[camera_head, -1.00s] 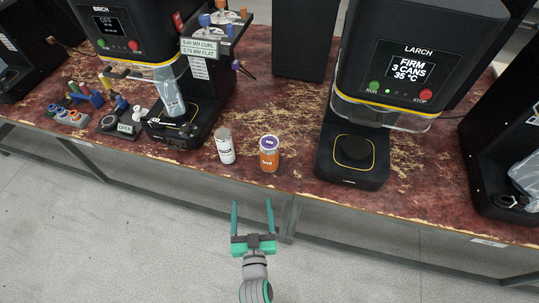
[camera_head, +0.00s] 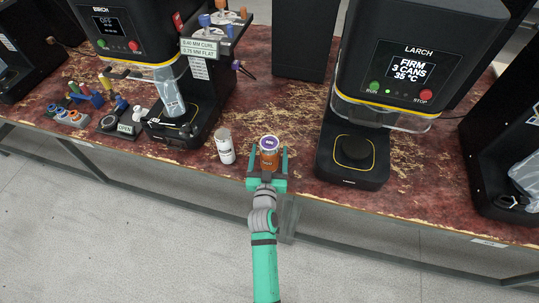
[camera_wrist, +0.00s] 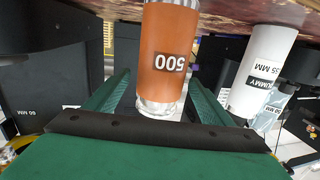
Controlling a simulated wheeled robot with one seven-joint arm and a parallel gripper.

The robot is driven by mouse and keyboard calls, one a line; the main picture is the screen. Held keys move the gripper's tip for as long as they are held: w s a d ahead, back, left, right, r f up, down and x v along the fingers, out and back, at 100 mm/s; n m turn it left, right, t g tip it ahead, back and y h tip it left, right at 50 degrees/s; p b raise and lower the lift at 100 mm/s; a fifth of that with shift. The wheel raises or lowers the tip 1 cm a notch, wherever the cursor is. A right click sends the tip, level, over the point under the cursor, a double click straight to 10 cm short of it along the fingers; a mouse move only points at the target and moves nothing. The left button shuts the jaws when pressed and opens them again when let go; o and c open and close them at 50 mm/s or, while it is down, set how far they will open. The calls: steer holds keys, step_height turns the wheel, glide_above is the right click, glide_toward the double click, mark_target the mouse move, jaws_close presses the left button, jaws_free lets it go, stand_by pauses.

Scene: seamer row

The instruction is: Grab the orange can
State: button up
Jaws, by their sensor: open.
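The orange can (camera_head: 268,158) stands upright near the front edge of the bench, with a purple and white top. My gripper (camera_head: 267,158) is open, with one green finger on each side of the can. In the wrist view the can (camera_wrist: 164,55) shows its orange body with a dark "500" label, upside down. It sits between the open fingers of my gripper (camera_wrist: 160,95), with a gap visible on both sides. The fingers do not appear closed on it.
A white can (camera_head: 225,146) stands just left of the orange can; it also shows in the wrist view (camera_wrist: 262,72). The LARCH machine (camera_head: 352,150) stands to the right, and the BIRCH machine (camera_head: 180,125) to the left. The bench's front edge (camera_head: 330,199) lies below my gripper.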

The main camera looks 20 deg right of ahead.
steer(key=shift+x, duration=2.75)
steer(key=shift+r, duration=0.15)
steer(key=shift+c, duration=0.3)
steer(key=c, duration=1.5)
